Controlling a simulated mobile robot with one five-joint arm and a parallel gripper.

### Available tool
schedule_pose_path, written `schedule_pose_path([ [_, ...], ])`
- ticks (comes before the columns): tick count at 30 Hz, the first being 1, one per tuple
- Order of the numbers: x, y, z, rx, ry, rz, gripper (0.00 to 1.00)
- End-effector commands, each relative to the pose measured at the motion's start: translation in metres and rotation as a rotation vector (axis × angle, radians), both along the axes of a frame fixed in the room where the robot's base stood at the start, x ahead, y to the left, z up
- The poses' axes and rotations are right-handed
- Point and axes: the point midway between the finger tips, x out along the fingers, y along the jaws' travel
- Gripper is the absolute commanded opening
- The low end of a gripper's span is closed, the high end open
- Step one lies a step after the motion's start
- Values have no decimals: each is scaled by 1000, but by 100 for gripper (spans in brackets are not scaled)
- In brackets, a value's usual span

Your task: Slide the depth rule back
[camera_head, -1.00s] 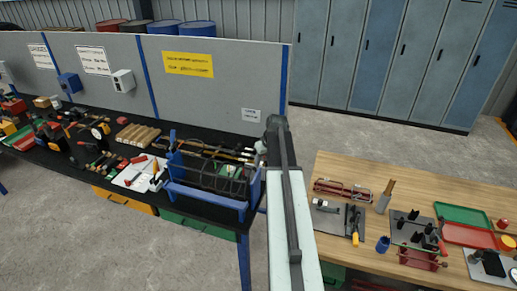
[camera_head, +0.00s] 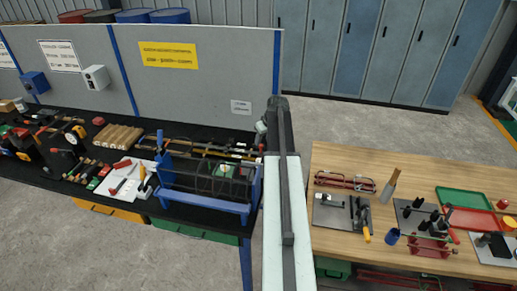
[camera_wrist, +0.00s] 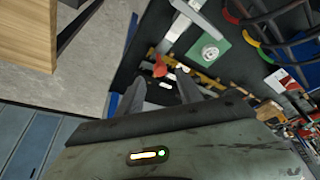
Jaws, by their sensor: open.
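Beyond the fingertips, over the black bench top, lie a yellow-brown strip (camera_wrist: 206,82) and a small red piece (camera_wrist: 159,66). The strip may be the depth rule, but I cannot tell for sure. A silver bar (camera_wrist: 170,38) lies farther up. A green plate (camera_wrist: 210,48) with a pale round disc sits beside it. In the head view, my arm hides the gripper; the blue-framed rebar cage (camera_head: 205,205) stands just left of the arm.
The black bench (camera_head: 60,182) holds tools, wooden bars (camera_head: 118,138) and a white sheet (camera_head: 120,180) left of the cage. A grey partition (camera_head: 200,90) rises behind. A wooden table (camera_head: 340,240) with trays and tools stands right. Floor shows between bench and lockers (camera_head: 370,45).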

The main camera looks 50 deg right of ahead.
Motion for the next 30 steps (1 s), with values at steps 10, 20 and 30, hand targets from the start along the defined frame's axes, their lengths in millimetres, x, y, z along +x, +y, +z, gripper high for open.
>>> schedule_pose_path([
  [10, 21, -3, -52, 0, 0, 3, 43],
  [20, 22, -2, -49, -1, 0, 4, 15],
  [30, 22, -2, -49, 0, 0, 4, 0],
])
